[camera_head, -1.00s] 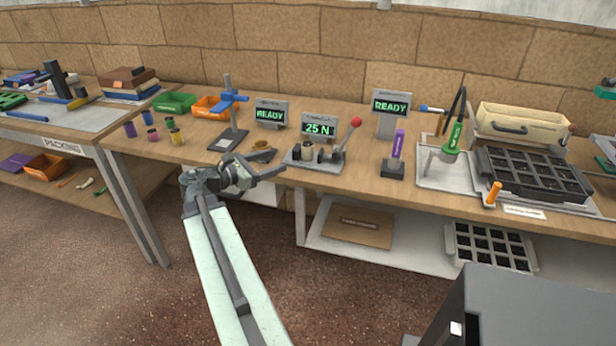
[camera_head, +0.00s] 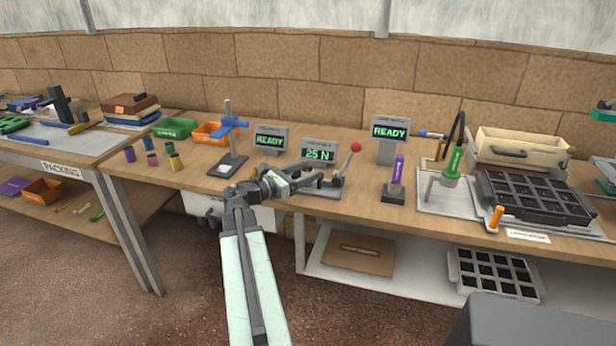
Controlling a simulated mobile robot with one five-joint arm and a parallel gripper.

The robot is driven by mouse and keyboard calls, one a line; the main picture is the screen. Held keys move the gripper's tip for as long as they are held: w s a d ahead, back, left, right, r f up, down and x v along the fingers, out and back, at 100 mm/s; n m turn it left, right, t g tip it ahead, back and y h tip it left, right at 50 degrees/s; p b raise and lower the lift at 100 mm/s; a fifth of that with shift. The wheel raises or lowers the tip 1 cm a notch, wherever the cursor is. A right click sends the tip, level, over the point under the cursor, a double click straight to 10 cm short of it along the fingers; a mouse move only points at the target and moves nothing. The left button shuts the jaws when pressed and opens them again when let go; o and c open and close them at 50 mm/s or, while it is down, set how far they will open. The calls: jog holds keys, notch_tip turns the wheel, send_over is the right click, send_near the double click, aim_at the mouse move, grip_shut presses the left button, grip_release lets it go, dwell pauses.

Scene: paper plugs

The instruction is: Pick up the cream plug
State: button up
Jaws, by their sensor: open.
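No cream plug can be made out for certain. Several small coloured plugs stand at the left of the bench: purple (camera_head: 130,154), blue (camera_head: 147,143), pink (camera_head: 152,160), green (camera_head: 170,147) and yellow (camera_head: 176,162). My gripper (camera_head: 308,182) is open over the front of the bench, well to the right of these plugs. It is in front of the lever press with the red knob (camera_head: 356,147) and hides much of its base. I see nothing between its fingers. The small tan item seen earlier beside the press is now hidden behind my gripper.
A blue-topped stand (camera_head: 232,123) and green (camera_head: 174,128) and orange (camera_head: 211,132) bins are behind the plugs. A purple-handled tool (camera_head: 398,168) stands right of the press, and a black seed tray (camera_head: 535,197) farther right. The front edge between plugs and stand is clear.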

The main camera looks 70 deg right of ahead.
jog(key=x, duration=0.4)
jog(key=shift+w, duration=0.15)
grip_shut()
jog(key=shift+r, duration=0.1)
notch_tip(320, 180, up, 24)
jog(key=p, duration=2.4)
notch_tip(320, 180, down, 14)
jog(key=b, duration=1.4)
